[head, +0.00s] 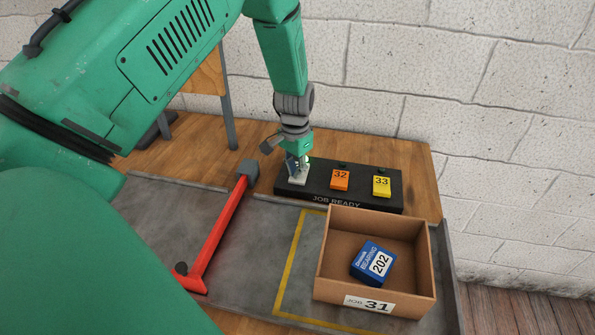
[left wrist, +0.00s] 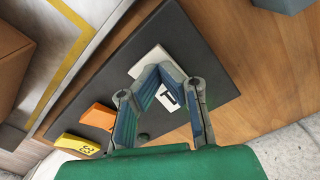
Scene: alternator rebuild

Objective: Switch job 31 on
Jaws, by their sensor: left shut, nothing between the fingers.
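A black JOB READY panel (head: 348,203) lies at the back of the bench with three coloured switches. The white switch (head: 288,181) is at its left end; in the left wrist view the white switch (left wrist: 146,63) shows part of a label, partly covered by fingers. My left gripper (head: 298,170) is shut and empty, pointing down at the white switch. In the left wrist view my left gripper's fingertips (left wrist: 158,73) lie over it; I cannot tell whether they touch. The orange switch 32 (head: 340,180) and yellow switch 33 (head: 381,186) are beside it. My right gripper is not in view.
A brown box (head: 328,255) labelled JOB 31 stands in front of the panel with a blue bearing box 202 (head: 373,263) inside. A red bar (head: 218,232) with a grey end lies left of it. A block wall (head: 480,110) rises behind.

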